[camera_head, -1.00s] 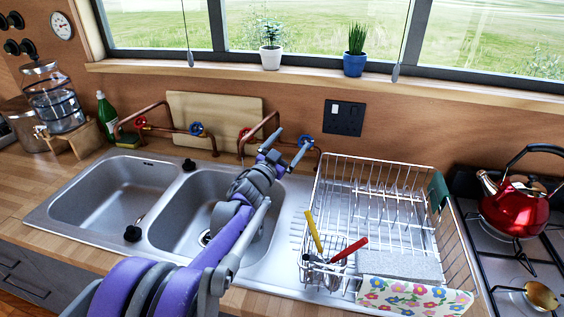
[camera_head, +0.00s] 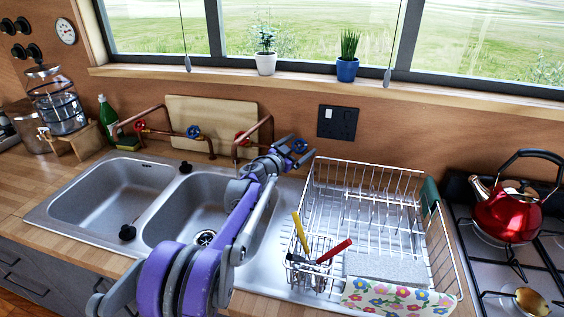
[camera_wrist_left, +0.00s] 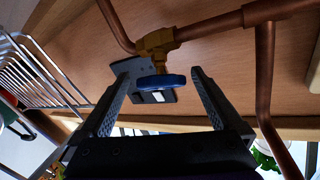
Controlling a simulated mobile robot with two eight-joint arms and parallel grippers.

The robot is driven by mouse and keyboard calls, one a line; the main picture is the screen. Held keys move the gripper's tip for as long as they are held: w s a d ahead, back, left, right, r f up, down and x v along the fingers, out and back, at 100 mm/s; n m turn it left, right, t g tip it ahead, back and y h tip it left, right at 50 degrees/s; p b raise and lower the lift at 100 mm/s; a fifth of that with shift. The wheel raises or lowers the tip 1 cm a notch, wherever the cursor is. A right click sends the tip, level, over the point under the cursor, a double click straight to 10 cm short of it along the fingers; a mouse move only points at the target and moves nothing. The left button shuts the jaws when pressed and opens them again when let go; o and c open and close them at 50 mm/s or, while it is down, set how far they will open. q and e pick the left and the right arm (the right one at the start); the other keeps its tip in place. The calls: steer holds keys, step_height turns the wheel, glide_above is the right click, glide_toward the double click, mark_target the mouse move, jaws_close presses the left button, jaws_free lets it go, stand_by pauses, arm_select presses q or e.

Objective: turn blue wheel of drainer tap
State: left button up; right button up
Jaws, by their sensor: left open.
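The blue wheel (camera_wrist_left: 161,82) of the drainer tap sits on a brass valve (camera_wrist_left: 157,42) on copper pipe in the left wrist view. In the head view, the wheel (camera_head: 300,145) is at the wall behind the drainer, partly covered by my gripper. My left gripper (camera_head: 297,149) is open at this wheel. In the left wrist view, its two fingers (camera_wrist_left: 163,70) stand on either side of the wheel, with gaps visible on both sides. My right gripper is not in view.
Another blue wheel (camera_head: 193,131) and a red wheel (camera_head: 241,138) are on the pipes to the left. A wire dish rack (camera_head: 428,240) stands right of the gripper, with cutlery at its front. The double sink (camera_head: 75,188) lies left. A black socket plate (camera_head: 338,122) is on the wall.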

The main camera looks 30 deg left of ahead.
arm_select(q)
steer(key=shift+s+a+n+t+y+p, duration=0.15)
steer(key=shift+n+y+p, duration=0.1)
steer(key=shift+n+y, duration=0.25)
steer(key=shift+s+d+n+t+y+p, duration=0.1)
steer(key=shift+s+n+t+y+p, duration=0.1)
steer(key=shift+n+y, duration=0.25)
steer(key=s, duration=1)
steer(key=shift+a+b, duration=0.25)
steer(key=shift+b, duration=0.2)
steer(key=shift+d, duration=0.1)
